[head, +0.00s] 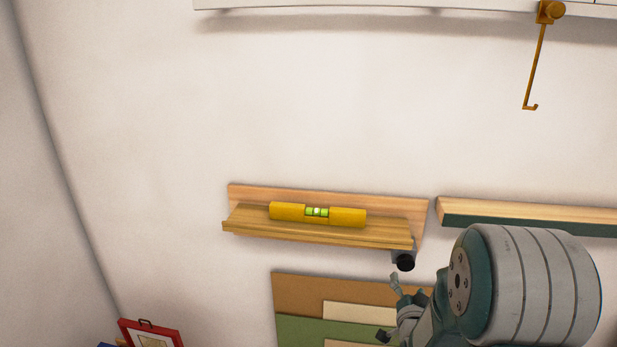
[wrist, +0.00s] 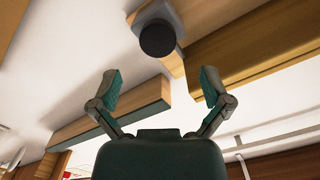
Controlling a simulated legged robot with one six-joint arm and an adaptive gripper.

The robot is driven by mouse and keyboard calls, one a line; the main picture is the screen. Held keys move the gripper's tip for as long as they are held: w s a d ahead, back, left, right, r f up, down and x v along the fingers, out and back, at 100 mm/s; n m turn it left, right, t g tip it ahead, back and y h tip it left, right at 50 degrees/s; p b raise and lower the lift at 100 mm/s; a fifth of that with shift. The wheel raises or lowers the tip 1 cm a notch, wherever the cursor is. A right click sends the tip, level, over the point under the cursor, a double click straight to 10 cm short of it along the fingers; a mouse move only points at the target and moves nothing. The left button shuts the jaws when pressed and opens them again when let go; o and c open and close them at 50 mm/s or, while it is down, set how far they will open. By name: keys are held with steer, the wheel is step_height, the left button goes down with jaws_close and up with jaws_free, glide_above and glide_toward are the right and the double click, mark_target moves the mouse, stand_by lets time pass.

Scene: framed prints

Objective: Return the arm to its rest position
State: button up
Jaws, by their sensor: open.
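My arm shows at the lower right of the head view, with a large grey-and-teal link in front of the wall. My gripper (head: 391,308) is below the right end of a small wooden shelf (head: 318,228), partly hidden by my own arm. In the wrist view my gripper (wrist: 160,85) has its two fingers spread wide apart, with nothing between them. A black round knob (wrist: 157,38) on a grey mount is beyond the fingertips, apart from them. The same knob (head: 404,262) hangs under the shelf's right end in the head view.
A yellow spirit level (head: 287,212) lies on the shelf. A second ledge (head: 525,212) is to the right, close to my arm. Coloured panels (head: 300,300) are below the shelf. A red frame (head: 130,330) is at lower left. A brass hook (head: 534,70) hangs at upper right. The wall between is bare.

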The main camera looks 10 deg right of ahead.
steer(key=s+a+r+n+g+y, duration=0.2)
steer(key=a+r+n+g, duration=0.1)
steer(key=a+r, duration=0.2)
steer(key=s+a+r+n+g+y, duration=0.1)
steer(key=s+a+r+n+g, duration=0.1)
steer(key=s, duration=0.6)
steer(key=s+a+r+n+g+y, duration=0.1)
steer(key=s+a+r+n+g, duration=0.1)
steer(key=s, duration=0.6)
steer(key=s+a+r+n+g, duration=0.2)
steer(key=s+a+g, duration=0.2)
steer(key=s, duration=0.4)
steer(key=shift+a+n+y, duration=0.3)
steer(key=shift+a+y, duration=0.1)
steer(key=shift+a, duration=0.3)
steer(key=shift+r, duration=0.1)
steer(key=m+t+h, duration=0.4)
steer(key=t+h, duration=0.1)
steer(key=t, duration=0.6)
glide_toward(406, 265)
steer(key=x, duration=1)
steer(key=shift+w+d, duration=0.1)
steer(key=shift+w, duration=0.3)
